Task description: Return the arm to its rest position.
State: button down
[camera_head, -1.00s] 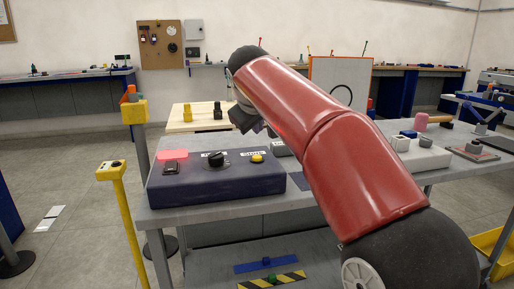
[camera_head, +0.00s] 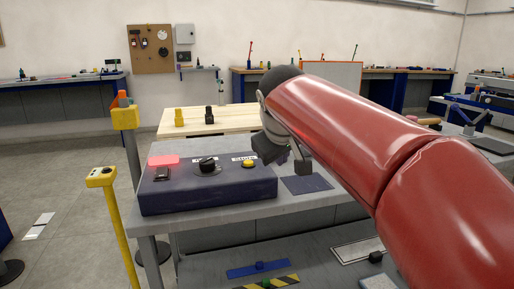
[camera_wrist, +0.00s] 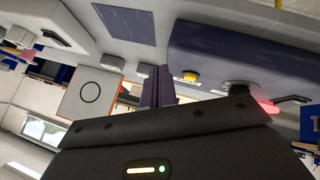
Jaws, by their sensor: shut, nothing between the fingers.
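My red arm (camera_head: 345,125) reaches from the lower right across the head view, with its wrist above the grey workbench (camera_head: 228,220). My gripper (camera_wrist: 156,72) shows in the wrist view as two dark fingers held together, with nothing between them. In the head view the gripper (camera_head: 302,163) is partly hidden by the arm and hangs in the air to the right of the dark control box (camera_head: 215,195). The box also shows in the wrist view (camera_wrist: 235,50), which is turned over.
The box carries a black knob (camera_head: 207,164), a yellow button (camera_head: 249,163) and a red lamp (camera_head: 163,160). A dark mat (camera_head: 306,184) lies below the gripper. A yellow post (camera_head: 102,178) stands left of the bench. A wooden table (camera_head: 190,128) is behind.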

jog(key=s+d+f+m+g, duration=0.1)
jog(key=s+d+f+m, duration=0.2)
jog(key=s+f, duration=0.7)
jog(key=s+d+f+m+g, duration=0.1)
jog(key=s+d+f+m, duration=0.2)
jog(key=s+d+f, duration=0.4)
jog(key=s+f, duration=0.3)
jog(key=s, duration=0.5)
jog(key=shift+s+d+f+m+g+y, duration=0.25)
jog(key=shift+d+f+m+g+y, duration=0.05)
jog(key=shift+y, duration=0.1)
